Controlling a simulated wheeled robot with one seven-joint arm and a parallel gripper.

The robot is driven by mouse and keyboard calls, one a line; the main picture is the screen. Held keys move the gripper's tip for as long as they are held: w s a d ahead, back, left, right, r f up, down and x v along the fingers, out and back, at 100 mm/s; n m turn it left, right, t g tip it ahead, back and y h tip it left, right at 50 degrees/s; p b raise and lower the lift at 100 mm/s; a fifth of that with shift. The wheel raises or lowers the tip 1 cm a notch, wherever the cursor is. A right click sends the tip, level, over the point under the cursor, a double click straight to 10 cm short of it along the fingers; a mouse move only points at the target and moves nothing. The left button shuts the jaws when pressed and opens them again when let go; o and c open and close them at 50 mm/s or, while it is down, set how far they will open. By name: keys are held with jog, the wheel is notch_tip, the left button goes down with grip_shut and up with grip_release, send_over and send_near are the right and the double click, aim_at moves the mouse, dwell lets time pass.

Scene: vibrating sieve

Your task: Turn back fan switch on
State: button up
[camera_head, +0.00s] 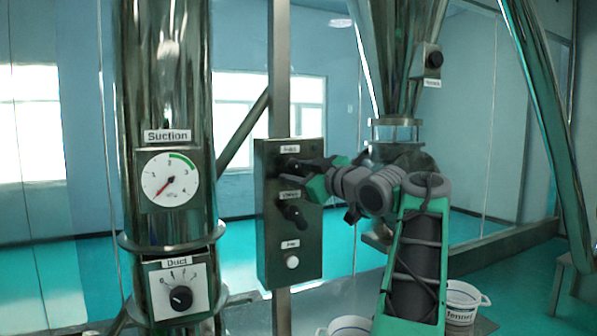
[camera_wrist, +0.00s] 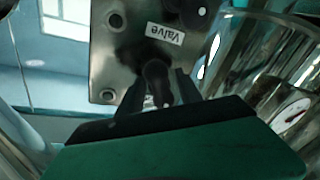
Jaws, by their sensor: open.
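A dark grey control panel (camera_head: 266,225) is fixed to a metal post, with a top switch, a middle black handle (camera_head: 293,213) and a white button (camera_head: 292,262). My gripper (camera_head: 292,168) is in front of the top switch and mostly hides it in the head view. In the wrist view my open gripper (camera_wrist: 163,88) has one finger on each side of a black switch knob (camera_wrist: 155,75). A label reading "Valve" (camera_wrist: 165,33) shows upside down beyond that knob. The top label (camera_head: 288,149) is too small to read. Whether the fingers touch the knob cannot be told.
Left of the panel stands a shiny duct with a suction gauge (camera_head: 170,179) and a duct dial (camera_head: 180,298). A metal hopper (camera_head: 400,60) with a small switch box (camera_head: 431,58) stands behind my arm. A white bucket (camera_head: 464,300) is on the floor at right.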

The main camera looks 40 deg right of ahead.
grip_shut()
dwell(0.3)
dwell(0.5)
jog(key=m+t+b, duration=0.1)
jog(key=m, duration=0.5)
jog(key=shift+m+h, duration=0.3)
jog(key=m+h, duration=0.1)
jog(key=m, duration=0.2)
jog(key=m+h, duration=0.1)
jog(key=m, duration=0.2)
jog(key=shift+t+b, duration=0.4)
jog(key=shift+m, duration=0.4)
grip_release()
